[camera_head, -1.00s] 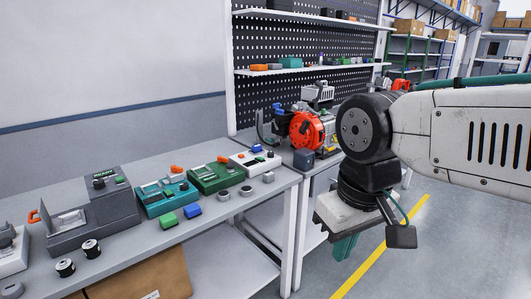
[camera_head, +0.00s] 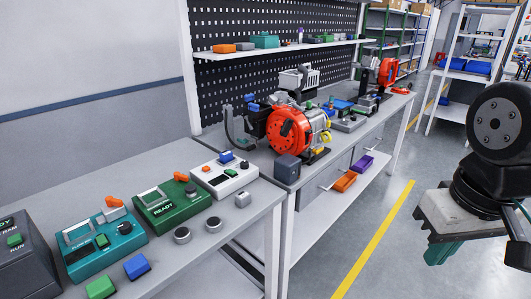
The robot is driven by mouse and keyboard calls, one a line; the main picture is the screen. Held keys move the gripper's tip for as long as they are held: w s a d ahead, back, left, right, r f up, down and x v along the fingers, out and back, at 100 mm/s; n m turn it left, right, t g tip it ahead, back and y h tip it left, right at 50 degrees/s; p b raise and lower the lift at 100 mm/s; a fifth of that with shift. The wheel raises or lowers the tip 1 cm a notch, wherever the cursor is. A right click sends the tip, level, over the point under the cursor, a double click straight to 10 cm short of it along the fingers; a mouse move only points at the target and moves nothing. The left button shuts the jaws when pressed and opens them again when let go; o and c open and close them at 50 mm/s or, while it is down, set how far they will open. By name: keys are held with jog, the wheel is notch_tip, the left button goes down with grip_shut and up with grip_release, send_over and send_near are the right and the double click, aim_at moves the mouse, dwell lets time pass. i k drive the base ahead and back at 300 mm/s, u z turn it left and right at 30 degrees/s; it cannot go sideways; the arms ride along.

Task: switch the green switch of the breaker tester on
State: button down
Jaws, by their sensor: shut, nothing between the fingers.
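Several test devices stand in a row on the near bench (camera_head: 195,235); no label that I can read says breaker tester. A dark grey device (camera_head: 25,262), cut off at the left edge, has a green switch (camera_head: 14,240) near RUN lettering. A teal device (camera_head: 82,262) has a small green part (camera_head: 101,241) and an orange lever. A green device (camera_head: 160,213) reads READY and has an orange knob. A white device (camera_head: 232,186) has a blue knob. My gripper (camera_head: 442,253) hangs at the lower right over the floor, shut and empty, well apart from the devices.
Loose green (camera_head: 101,287) and blue (camera_head: 137,267) blocks and grey knobs (camera_head: 182,235) lie along the bench front. An orange-red machine (camera_head: 290,128) stands on the further bench. Orange (camera_head: 345,181) and purple (camera_head: 363,164) bins sit below. The floor between bench and gripper is open.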

aim_at(229, 171)
jog(key=z, duration=0.1)
jog(key=i, duration=0.75)
jog(key=u, duration=0.6)
jog(key=i, duration=0.45)
jog(key=u, duration=0.35)
